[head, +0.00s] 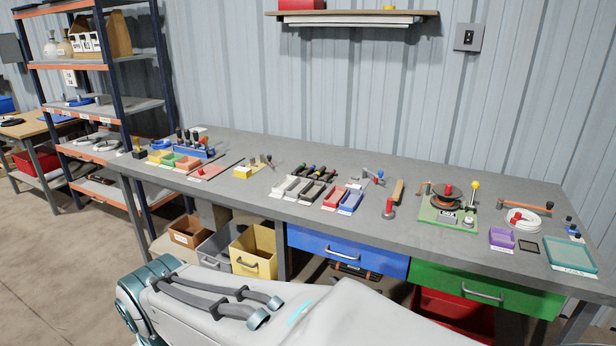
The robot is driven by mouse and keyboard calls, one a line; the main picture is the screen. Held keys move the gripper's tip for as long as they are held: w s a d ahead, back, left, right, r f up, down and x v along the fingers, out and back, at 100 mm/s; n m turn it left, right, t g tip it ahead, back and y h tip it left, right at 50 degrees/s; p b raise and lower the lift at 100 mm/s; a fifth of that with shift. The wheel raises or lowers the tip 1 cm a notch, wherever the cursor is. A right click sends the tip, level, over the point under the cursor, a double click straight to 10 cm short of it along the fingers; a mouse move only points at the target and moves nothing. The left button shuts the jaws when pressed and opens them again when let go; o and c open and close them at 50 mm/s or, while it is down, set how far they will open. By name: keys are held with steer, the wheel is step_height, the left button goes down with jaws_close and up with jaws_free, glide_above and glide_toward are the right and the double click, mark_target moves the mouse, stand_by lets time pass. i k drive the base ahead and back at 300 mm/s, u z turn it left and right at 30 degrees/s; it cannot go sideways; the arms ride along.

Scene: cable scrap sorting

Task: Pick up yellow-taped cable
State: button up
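Several short dark pieces with small coloured bands or tips (309,171) lie side by side on the grey workbench (240,185), just behind a row of grey trays. They are too small to tell for certain which one carries yellow tape. Similar dark upright pieces stand in a blue rack (196,151) at the bench's left end. My gripper is out of view. Only a pale link of my arm shows at the bottom, in front of the bench.
Grey trays (291,187), red trays (334,197) and a blue tray (350,203) line the bench middle. A green-based reel stand (436,216) and a purple bin (502,238) stand right. Under the bench are a yellow bin (253,252) and a blue drawer (345,249).

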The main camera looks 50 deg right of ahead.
mark_target(322, 168)
steer(key=z, duration=0.1)
steer(key=k, duration=0.3)
steer(key=z, duration=1.7)
steer(key=i, duration=1.5)
steer(key=u, duration=0.2)
